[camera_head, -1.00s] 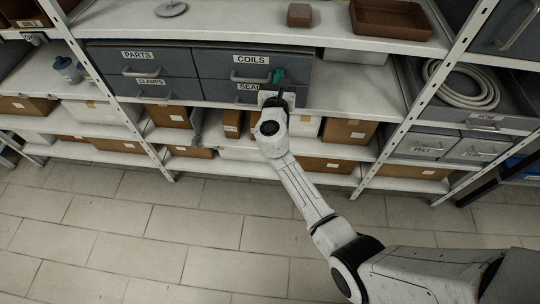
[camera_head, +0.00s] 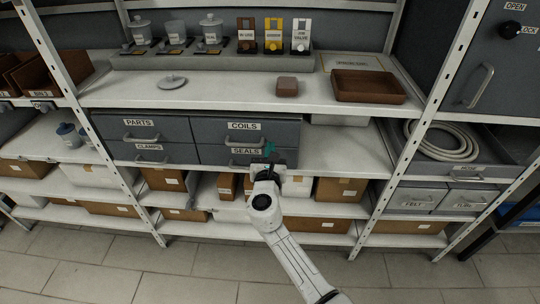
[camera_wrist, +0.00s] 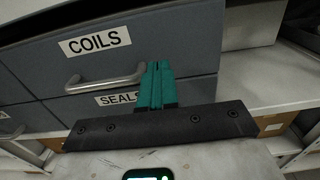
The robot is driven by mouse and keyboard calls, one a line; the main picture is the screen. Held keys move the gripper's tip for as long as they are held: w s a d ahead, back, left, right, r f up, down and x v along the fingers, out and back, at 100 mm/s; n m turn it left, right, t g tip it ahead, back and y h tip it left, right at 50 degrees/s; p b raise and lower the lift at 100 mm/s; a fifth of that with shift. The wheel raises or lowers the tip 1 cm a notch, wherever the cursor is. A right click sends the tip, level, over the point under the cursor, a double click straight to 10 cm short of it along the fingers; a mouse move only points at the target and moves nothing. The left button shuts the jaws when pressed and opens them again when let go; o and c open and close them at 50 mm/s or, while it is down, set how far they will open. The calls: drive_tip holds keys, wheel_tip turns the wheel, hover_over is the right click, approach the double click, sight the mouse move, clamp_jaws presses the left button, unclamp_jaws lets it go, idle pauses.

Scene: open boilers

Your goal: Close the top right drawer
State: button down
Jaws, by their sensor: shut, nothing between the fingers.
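The top right drawer, labelled COILS (camera_head: 275,131), is a grey drawer with a bar handle (camera_head: 246,143), in the drawer block on the middle shelf. Its front also shows in the wrist view (camera_wrist: 195,60), with the handle (camera_wrist: 104,82) left of my fingers. My gripper (camera_head: 270,150) has teal fingers, pressed together and empty. In the wrist view my gripper (camera_wrist: 156,68) is in front of the drawer's lower part, by the handle's right end. Whether the fingertips touch the front is unclear.
The PARTS drawer (camera_head: 165,129) is to the left; CLAMPS (camera_head: 170,155) and SEALS (camera_head: 215,156) are below. Boxes (camera_head: 340,190) fill the lower shelf. The shelf above holds a brown tray (camera_head: 370,86). A metal upright (camera_head: 412,140) stands to the right. The shelf right of the drawers is partly bare.

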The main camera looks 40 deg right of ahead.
drive_tip(key=v, duration=1)
drive_tip(key=s+d+f+m+g+y, duration=0.2)
drive_tip(key=s+d+f+m+g, duration=0.15)
drive_tip(key=s+m, duration=0.55)
drive_tip(key=s+d+f+m+g+y, duration=0.2)
drive_tip(key=s+f+m+g, duration=0.3)
drive_tip(key=s+m, duration=0.45)
drive_tip(key=s+a+f+m+g+y, duration=0.3)
drive_tip(key=s+a+m+y, duration=0.5)
drive_tip(key=s+a, duration=0.3)
drive_tip(key=shift+s+a+f+m+y, duration=0.2)
drive_tip(key=shift+a+f+m+y, duration=0.1)
drive_tip(key=shift+m, duration=0.15)
